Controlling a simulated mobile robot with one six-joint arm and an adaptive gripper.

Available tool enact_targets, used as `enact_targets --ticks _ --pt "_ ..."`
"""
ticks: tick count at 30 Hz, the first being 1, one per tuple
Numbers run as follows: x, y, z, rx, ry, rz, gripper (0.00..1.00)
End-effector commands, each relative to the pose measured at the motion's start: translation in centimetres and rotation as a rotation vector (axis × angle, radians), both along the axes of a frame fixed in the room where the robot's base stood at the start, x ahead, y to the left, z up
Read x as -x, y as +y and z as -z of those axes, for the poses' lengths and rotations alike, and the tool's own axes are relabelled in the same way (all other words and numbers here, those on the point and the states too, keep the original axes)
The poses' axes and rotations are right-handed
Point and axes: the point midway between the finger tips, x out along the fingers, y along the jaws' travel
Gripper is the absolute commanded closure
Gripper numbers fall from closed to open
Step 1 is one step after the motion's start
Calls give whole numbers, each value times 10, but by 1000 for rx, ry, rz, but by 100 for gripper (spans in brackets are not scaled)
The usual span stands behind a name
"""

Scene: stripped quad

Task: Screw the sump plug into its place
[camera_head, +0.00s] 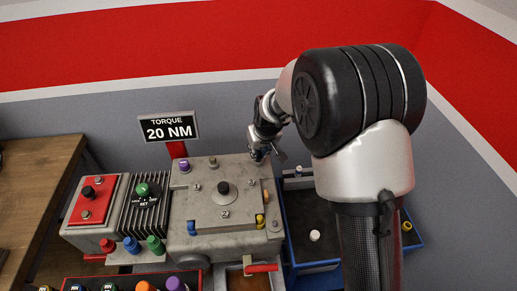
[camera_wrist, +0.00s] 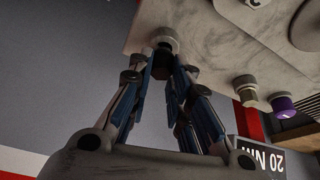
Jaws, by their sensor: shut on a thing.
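My gripper (camera_head: 270,152) is at the back right edge of the grey metal block (camera_head: 208,240). In the wrist view my gripper (camera_wrist: 162,76) has its blue-sided fingers drawn together at the tips, shut on a small part I take as the sump plug (camera_wrist: 163,42). The plug shows a round grey end and a darker part between the tips. It is against or very close to the block's edge (camera_wrist: 205,30); I cannot tell whether it sits in a hole. In the head view the plug is too small to make out.
A sign reading TORQUE 20 NM (camera_head: 168,128) stands behind the block. A finned unit (camera_head: 146,218) and a red-topped box (camera_head: 92,198) stand left. Blue and purple caps stick out of the block. A blue-rimmed tray (camera_head: 318,267) lies right, partly behind my arm. A red handle (camera_head: 262,268) is in front.

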Motion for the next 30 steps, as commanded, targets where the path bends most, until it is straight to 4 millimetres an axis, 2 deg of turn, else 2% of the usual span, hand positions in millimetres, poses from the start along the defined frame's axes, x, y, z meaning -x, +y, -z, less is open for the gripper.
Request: enact_targets --ticks 17,18,27,30 --pt "0 0 15 0 0 0 100" --pt "0 0 14 0 0 0 79" --pt "0 0 14 0 0 0 59" --pt "0 0 14 0 0 0 58"
